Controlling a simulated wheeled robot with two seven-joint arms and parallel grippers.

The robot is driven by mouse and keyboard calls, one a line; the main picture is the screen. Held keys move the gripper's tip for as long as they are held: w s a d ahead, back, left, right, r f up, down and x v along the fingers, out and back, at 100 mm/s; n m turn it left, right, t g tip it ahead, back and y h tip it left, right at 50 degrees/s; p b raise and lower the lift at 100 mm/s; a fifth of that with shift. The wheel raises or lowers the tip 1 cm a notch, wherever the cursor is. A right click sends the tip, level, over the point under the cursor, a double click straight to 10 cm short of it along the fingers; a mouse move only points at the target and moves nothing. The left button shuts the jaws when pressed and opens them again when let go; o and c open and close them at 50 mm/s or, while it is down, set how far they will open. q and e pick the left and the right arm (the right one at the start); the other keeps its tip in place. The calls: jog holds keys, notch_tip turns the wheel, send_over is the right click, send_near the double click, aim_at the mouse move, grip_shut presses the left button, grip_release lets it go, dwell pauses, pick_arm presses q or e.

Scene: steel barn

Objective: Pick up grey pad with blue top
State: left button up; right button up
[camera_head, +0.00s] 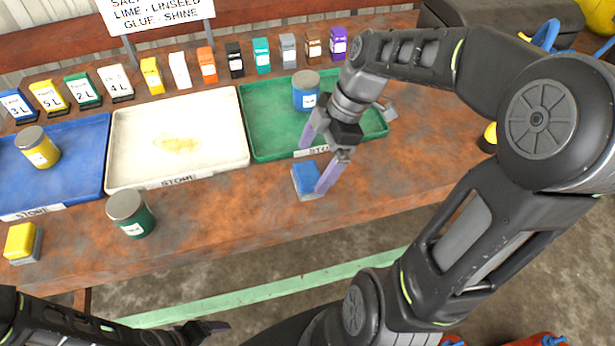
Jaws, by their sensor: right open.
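The grey pad with a blue top (306,179) lies on the brown bench in front of the green tray. My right gripper (312,168) is open above the pad, fingers pointing down at it. One purple-grey finger overlaps the pad's right side in the picture; the other is by the green tray's front rim. I cannot tell whether a finger touches the pad. A grey pad with a yellow top (22,243) lies at the bench's left front. My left gripper (215,328) shows only partly at the bottom, low and away from the bench; its jaws are unclear.
A blue tray (85,180), a white tray (225,120) and a green tray (262,140) stand along the bench. A green can (131,214) stands in front. A blue can (306,90) is in the green tray, a yellow can (37,147) in the blue. Several small packs line the back.

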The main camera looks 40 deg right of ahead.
aim_at(308, 173)
jog(key=x, duration=0.4)
jog(key=shift+a+f+p, duration=0.15)
jog(key=shift+f+p, duration=0.15)
jog(key=shift+c, duration=0.5)
jog(key=c, duration=1.4)
